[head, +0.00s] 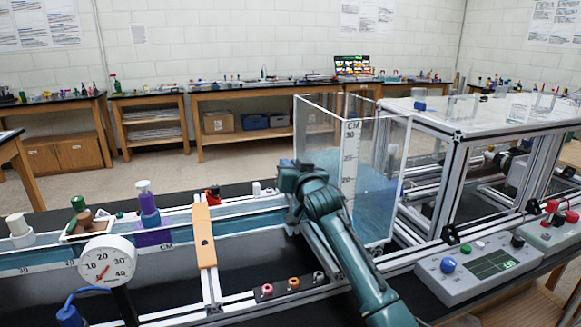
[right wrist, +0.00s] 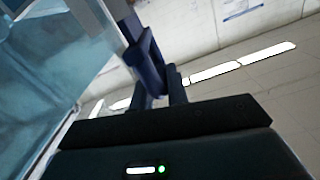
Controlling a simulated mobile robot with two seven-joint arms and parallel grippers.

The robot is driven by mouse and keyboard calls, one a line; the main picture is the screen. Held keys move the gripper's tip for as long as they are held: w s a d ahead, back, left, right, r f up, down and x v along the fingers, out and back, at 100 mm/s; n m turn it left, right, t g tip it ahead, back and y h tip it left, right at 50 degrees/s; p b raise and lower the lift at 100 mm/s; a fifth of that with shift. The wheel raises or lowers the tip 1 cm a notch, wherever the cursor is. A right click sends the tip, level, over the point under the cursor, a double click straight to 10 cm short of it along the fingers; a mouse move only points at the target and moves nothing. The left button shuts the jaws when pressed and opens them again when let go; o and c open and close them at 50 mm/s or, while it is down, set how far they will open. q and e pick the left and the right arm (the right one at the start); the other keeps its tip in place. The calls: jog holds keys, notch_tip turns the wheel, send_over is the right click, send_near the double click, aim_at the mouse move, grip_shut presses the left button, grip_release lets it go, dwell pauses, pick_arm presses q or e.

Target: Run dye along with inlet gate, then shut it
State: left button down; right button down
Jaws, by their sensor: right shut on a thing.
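My right gripper (head: 288,182) is at the left side of the clear head tank (head: 374,135), where the flume channel (head: 250,222) meets it. It is shut on what appears to be the top of the inlet gate, mostly hidden by the gripper and arm. In the right wrist view the dark fingers (right wrist: 150,65) close around a narrow upright part. The tank holds blue water, and blue water also shows along the channel. My left gripper is not in view.
A round dial gauge (head: 106,262) stands at the front left. A control box with a blue knob and green display (head: 480,265) sits at the front right. A metal extrusion frame (head: 452,185) stands right of the tank. Small coloured knobs (head: 293,284) line the front rail.

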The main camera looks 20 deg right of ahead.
jog(key=c, duration=1.4)
grip_release()
jog(key=s+b, duration=0.1)
jog(key=s, duration=1.2)
jog(key=shift+d+b, duration=0.2)
jog(key=shift+b, duration=0.15)
jog(key=shift+s, duration=0.1)
